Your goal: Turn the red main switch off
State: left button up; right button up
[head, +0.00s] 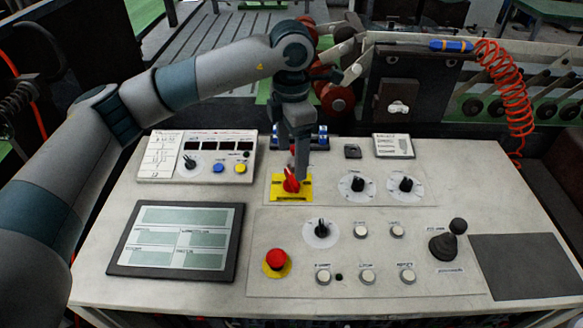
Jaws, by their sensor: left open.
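The red main switch (291,180) is a red rotary handle on a yellow plate (292,195), left of centre on the control desk. My left arm reaches in from the left and bends down over it. My left gripper (298,172) points down at the switch, with its fingers at the red handle. The gripper is open. Whether the fingers touch the handle cannot be told, and they hide part of it. My right gripper is out of view.
A red emergency button (276,261) stands nearer the front. Black rotary knobs (357,184) lie right of the switch, and a joystick (449,240) stands further right. A display panel (177,240) and a meter box (197,157) are on the left.

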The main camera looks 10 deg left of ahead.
aim_at(291, 177)
pick_arm(q)
jog(key=shift+f+p, duration=0.8)
jog(key=shift+f, duration=2.35)
jog(key=c, duration=1)
